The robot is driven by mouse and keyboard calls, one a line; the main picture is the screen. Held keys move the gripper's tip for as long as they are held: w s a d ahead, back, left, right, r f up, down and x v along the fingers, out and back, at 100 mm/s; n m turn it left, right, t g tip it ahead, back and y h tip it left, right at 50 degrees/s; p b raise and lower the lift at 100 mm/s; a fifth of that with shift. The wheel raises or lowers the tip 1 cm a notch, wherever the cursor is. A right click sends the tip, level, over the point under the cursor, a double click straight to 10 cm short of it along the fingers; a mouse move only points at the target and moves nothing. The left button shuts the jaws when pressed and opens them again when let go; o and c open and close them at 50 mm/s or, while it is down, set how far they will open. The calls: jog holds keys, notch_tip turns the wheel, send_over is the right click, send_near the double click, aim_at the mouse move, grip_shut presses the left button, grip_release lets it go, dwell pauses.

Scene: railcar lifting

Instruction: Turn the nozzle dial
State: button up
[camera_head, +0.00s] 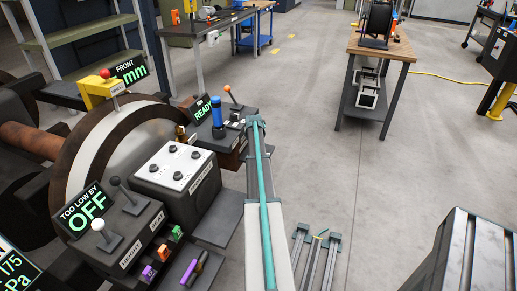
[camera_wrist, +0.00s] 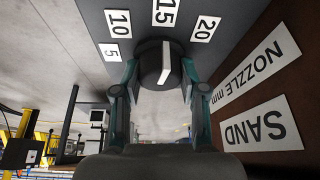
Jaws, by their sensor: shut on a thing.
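The nozzle dial (camera_wrist: 152,62) is a round dark knob with a white pointer bar across it, in the upper middle of the wrist view. The bar's upper end lines up roughly with the 15 label (camera_wrist: 164,13). Labels 5 and 10 sit to its left and 20 to its right. A "NOZZLE mm" sign (camera_wrist: 257,72) is on the brown face at right. My gripper (camera_wrist: 160,78) is shut on the dial, with one finger at each side. I cannot make out the dial in the head view.
In the head view, a console with a READY display (camera_head: 203,111), a blue-handled lever (camera_head: 217,112) and an orange-knobbed lever (camera_head: 233,97) stands left of centre. Nearer is a box with a white plate (camera_head: 173,167). The floor at right is mostly open, with a wooden-topped cart (camera_head: 381,46) beyond.

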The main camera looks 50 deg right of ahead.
jog(key=o, duration=1.1)
jog(key=shift+o, duration=0.2)
jog(key=v, duration=1.2)
